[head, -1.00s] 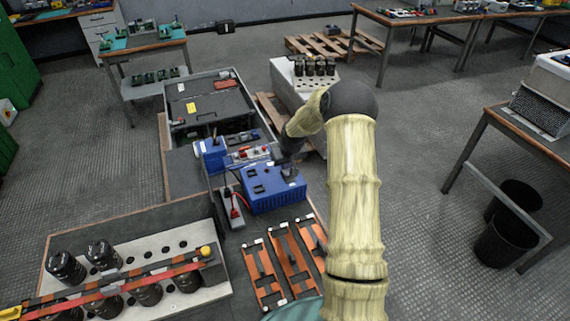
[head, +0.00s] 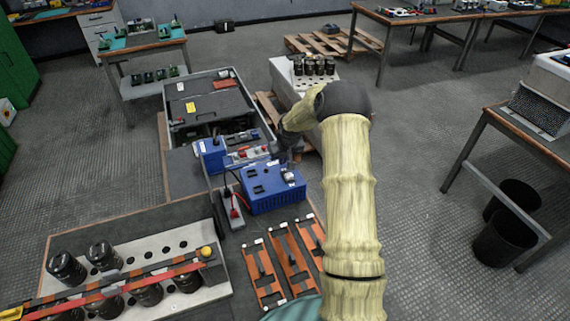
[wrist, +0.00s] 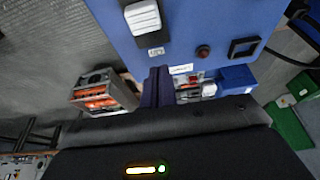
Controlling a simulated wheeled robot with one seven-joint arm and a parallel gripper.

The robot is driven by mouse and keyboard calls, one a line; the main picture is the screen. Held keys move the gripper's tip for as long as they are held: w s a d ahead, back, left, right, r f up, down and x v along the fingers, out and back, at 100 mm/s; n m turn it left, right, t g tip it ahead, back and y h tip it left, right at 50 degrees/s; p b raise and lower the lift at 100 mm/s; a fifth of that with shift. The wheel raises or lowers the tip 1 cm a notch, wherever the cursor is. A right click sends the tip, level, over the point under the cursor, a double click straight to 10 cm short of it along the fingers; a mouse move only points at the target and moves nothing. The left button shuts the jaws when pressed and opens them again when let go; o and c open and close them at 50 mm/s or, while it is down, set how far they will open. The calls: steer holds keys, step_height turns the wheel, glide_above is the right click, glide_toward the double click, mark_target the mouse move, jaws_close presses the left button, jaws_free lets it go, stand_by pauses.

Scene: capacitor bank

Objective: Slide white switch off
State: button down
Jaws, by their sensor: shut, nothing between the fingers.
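The white switch (head: 289,176) is on the top of the blue box (head: 275,202), near its right end.
A red round button (wrist: 203,52) and a black square frame (wrist: 244,47) share the blue face. A smaller blue box (head: 211,158) with cables stands to the left. Orange racks (head: 292,262) lie in front. Open floor is to the right.

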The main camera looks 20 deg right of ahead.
steer(key=v, duration=0.9)
steer(key=shift+s+b, duration=0.2)
steer(key=shift+b, duration=0.1)
steer(key=s+a+r+p, duration=0.2)
steer(key=s+a+r, duration=0.2)
steer(key=s, duration=0.6)
steer(key=s+a+r+p, duration=0.2)
steer(key=s+a+r, duration=0.2)
steer(key=s, duration=0.6)
steer(key=s+a+r+g+p, duration=0.1)
steer(key=s+a+r, duration=0.3)
steer(key=s, duration=0.6)
steer(key=shift+a+p, duration=0.7)
steer(key=shift+a, duration=0.05)
